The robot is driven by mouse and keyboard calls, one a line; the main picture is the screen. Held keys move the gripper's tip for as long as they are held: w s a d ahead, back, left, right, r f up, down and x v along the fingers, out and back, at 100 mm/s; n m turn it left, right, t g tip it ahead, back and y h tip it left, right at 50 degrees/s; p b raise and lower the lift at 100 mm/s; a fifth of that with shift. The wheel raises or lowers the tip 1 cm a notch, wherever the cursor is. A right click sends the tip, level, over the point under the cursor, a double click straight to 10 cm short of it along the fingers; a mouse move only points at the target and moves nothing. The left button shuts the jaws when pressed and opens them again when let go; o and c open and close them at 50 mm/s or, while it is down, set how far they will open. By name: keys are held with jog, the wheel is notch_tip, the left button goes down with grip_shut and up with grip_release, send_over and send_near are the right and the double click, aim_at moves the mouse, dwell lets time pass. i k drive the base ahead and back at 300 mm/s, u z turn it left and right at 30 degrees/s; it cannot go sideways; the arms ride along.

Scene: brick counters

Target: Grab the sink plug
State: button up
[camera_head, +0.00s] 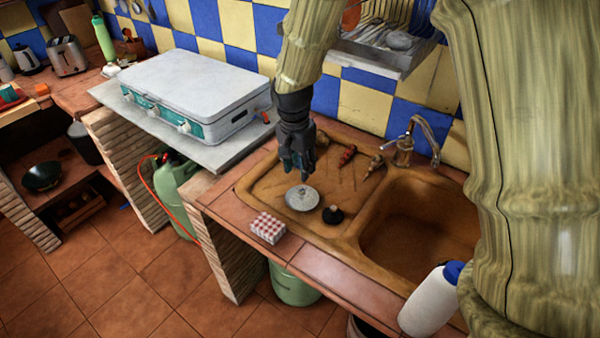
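A small black round piece with a raised knob (333,214) lies on the brown sink's drainboard (262,190), near the basin. It looks like a sink plug. A grey metal disc (301,199) lies just left of it and could also be a plug or a lid; I cannot tell which. My gripper (298,172) points down over the drainboard, at the far edge of the grey disc and up-left of the black piece. Its dark fingers overlap in this view, so their opening is unclear. I cannot tell whether the fingertips touch the disc.
A red-and-white checked box (268,228) sits on the tiled front edge. Small red and brown items (348,154) lie behind my gripper. The tap (405,150) and empty basin (420,235) are at right. A white bottle (428,300) stands front right. A camping stove (195,90) is at left.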

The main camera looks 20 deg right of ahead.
aim_at(332, 215)
jog(key=k, duration=0.95)
